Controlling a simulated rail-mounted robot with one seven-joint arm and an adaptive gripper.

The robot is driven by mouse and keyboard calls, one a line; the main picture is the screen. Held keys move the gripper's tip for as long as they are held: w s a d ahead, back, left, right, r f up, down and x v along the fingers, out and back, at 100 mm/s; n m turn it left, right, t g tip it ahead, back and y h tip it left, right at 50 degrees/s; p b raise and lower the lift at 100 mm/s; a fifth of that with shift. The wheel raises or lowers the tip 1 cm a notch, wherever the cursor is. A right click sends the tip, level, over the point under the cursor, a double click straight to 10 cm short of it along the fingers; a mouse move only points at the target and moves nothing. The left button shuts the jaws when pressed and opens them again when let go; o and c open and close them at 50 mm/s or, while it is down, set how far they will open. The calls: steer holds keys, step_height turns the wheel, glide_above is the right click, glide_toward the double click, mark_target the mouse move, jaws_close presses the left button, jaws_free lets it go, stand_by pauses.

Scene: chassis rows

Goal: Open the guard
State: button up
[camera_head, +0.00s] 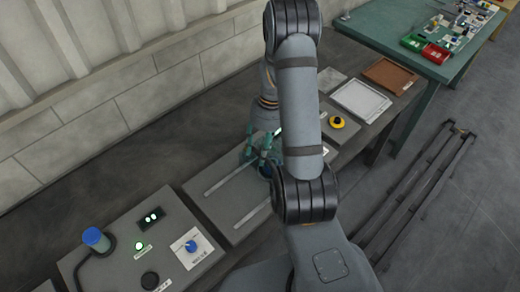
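My gripper (260,152), with teal fingers, is at the far end of a grey plate (222,210) that carries two parallel light rails (228,180). My arm crosses in front and hides part of the gripper and of the plate's right side. I cannot tell whether the fingers are open or shut, or whether they touch anything. I cannot clearly make out the guard; a thin pale-green edge (278,131) beside the gripper may belong to it, but most of that spot is behind my arm.
A control panel (120,262) at front left has a blue-topped post (97,240), a lit green button (139,246) and a blue knob (191,246). A yellow-and-black button (337,122), white tray (361,100) and brown tray (389,75) lie beyond my arm. Floor rails (425,185) run at right.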

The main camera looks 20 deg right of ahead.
steer(key=shift+c, duration=1.1)
steer(key=c, duration=0.8)
